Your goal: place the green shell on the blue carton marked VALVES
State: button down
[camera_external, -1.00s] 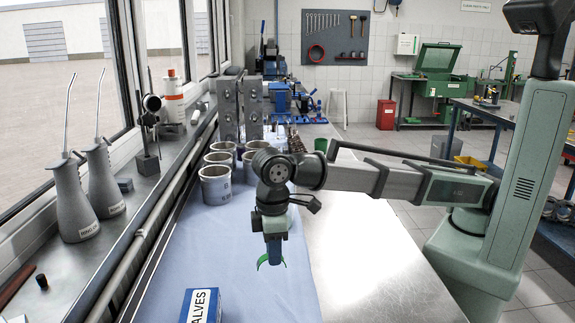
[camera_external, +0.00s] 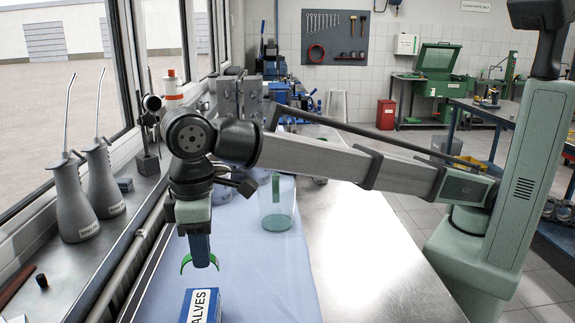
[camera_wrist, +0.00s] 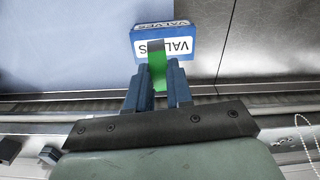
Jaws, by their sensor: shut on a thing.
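The green shell (camera_external: 186,262) is a thin curved piece held in my gripper (camera_external: 200,258). In the wrist view the green shell (camera_wrist: 157,68) sits between the two blue fingers of my gripper (camera_wrist: 158,78), which are shut on it. The blue carton marked VALVES (camera_external: 201,306) stands on the blue cloth at the bottom of the external view, cut off by the frame edge. The shell hangs above the carton's far side, with a gap in the picture. In the wrist view the carton (camera_wrist: 181,40) lies just beyond the fingertips, and the shell overlaps part of its label.
A clear green-tinted cup (camera_external: 277,215) stands on the cloth behind the gripper. Grey cylinders (camera_external: 222,190) are partly hidden by my arm. Two grey oil cans (camera_external: 78,205) stand on the left sill. The bare metal bench (camera_external: 365,255) on the right is clear.

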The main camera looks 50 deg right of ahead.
jog(key=shift+w+a+r, duration=0.2)
jog(key=shift+a, duration=0.25)
jog(key=shift+w+a+r, duration=0.15)
jog(key=shift+a, duration=0.3)
jog(key=shift+d+m, duration=0.1)
jog(key=shift+m, duration=0.6)
jog(key=shift+f, duration=0.25)
send_over(202, 312)
jog(key=shift+f, duration=4.8)
jog(key=shift+f, duration=0.15)
jog(key=c, duration=1)
grip_release()
notch_tip(202, 312, up, 12)
jog(key=shift+w+r, duration=0.1)
jog(key=shift+r, duration=0.05)
